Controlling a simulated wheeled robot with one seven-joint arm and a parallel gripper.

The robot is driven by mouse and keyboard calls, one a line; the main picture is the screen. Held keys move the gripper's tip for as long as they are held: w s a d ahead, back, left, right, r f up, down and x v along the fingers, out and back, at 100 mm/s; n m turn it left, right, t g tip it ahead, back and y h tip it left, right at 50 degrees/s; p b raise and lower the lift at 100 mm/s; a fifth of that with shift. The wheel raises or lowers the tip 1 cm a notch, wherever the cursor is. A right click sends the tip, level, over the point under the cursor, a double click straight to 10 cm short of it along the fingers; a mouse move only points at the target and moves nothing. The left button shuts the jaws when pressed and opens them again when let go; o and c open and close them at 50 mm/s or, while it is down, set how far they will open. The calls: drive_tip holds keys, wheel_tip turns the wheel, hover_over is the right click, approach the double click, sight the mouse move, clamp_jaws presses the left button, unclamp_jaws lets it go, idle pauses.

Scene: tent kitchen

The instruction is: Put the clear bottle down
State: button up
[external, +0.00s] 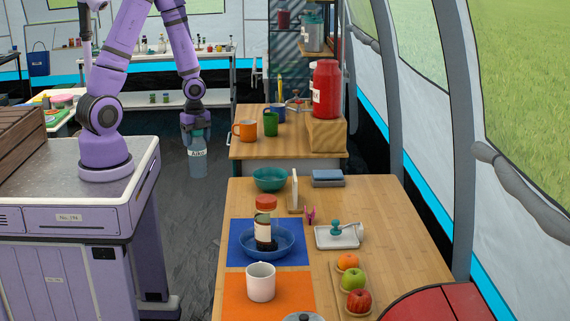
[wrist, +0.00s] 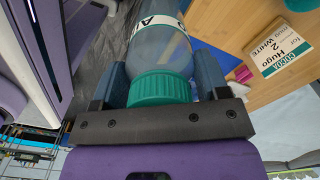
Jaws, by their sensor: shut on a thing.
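The clear bottle (external: 198,160) has a bluish see-through body and a white label with dark letters. It hangs upright below my gripper (external: 195,128), over the dark floor between my base and the wooden tables. In the wrist view the bottle (wrist: 158,50) shows its teal ribbed cap (wrist: 160,88) between the two blue-grey fingers of my gripper (wrist: 160,85). The fingers are shut on the bottle at its cap end. Nothing shows under the bottle except floor.
The near wooden table (external: 390,205) holds a teal bowl (external: 270,179), a blue bowl with a jar on a blue mat, a white mug (external: 261,281) and fruit. The far table holds mugs and a red container (external: 326,88). Bare wood shows at the near table's back right.

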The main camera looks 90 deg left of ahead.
drive_tip(key=shift+r, duration=0.85)
drive_tip(key=w+a+n, duration=0.1)
drive_tip(key=w+a, duration=0.1)
drive_tip(key=w, duration=1.3)
drive_tip(key=w+a+n, duration=0.1)
drive_tip(key=w+a, duration=0.1)
drive_tip(key=w, duration=1.2)
drive_tip(key=w+d+n, duration=0.1)
drive_tip(key=w+d, duration=0.5)
drive_tip(key=w, duration=0.5)
drive_tip(key=w+d, duration=0.7)
drive_tip(key=w, duration=0.5)
wheel_tip(320, 180, down, 15)
drive_tip(key=shift+s+a, duration=0.15)
drive_tip(key=shift+s, duration=0.05)
drive_tip(key=o, duration=1.2)
drive_tip(key=shift+f, duration=0.15)
drive_tip(key=shift+c, duration=0.2)
